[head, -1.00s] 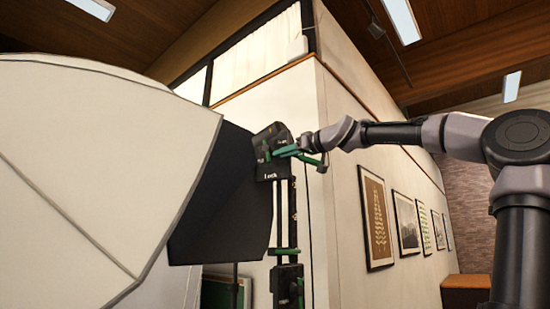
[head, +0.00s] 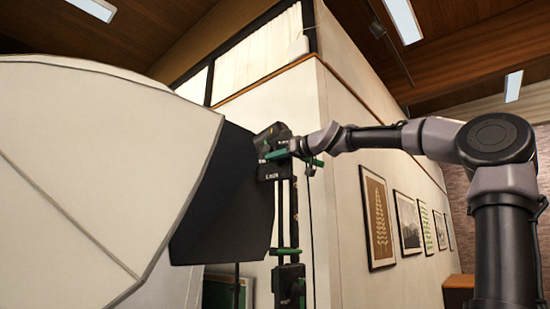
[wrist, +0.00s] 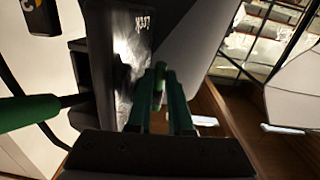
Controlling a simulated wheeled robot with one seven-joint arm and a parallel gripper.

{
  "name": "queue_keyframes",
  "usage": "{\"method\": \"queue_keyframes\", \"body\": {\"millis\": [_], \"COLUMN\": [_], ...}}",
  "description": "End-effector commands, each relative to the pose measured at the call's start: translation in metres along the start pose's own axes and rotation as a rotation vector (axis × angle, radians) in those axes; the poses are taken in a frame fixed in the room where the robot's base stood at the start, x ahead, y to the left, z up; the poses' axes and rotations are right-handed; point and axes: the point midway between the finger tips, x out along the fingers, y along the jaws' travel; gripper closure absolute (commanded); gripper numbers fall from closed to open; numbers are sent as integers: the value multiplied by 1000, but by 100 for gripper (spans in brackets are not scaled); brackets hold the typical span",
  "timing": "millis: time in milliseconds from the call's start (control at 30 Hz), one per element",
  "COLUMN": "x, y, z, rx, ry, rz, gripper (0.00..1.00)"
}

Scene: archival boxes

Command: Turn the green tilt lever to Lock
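The dark control plate (head: 272,144) stands at the edge of the black lamp head, with white lettering; its lower word reads as Lock. The green tilt lever (head: 275,155) juts from it above that word. My gripper (head: 302,147) reaches it from the right. In the wrist view, my gripper's two green fingers (wrist: 161,95) stand apart, with the green lever end (wrist: 158,82) between their tips. I cannot tell whether they press on it.
A large white softbox (head: 90,150) fills the left. A black stand column (head: 287,215) with a lower green-handled clamp (head: 288,280) runs down beneath the plate. A white wall corner (head: 335,200) with framed pictures (head: 377,215) stands behind my arm.

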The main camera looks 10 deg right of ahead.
Motion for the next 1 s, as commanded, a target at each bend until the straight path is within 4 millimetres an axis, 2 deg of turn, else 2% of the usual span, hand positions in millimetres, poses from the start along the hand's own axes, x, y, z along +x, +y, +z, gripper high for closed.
{"method": "queue_keyframes", "body": {"millis": [500,867,900,933,1000], "x": [10,10,10,10,10], "y": [-2,-2,-2,-2,-2], "z": [7,8,8,8,8], "rx": [49,51,51,51,51], "ry": [250,266,266,265,265], "rz": [11,14,14,14,14], "gripper": [100,100,74,69,69]}}
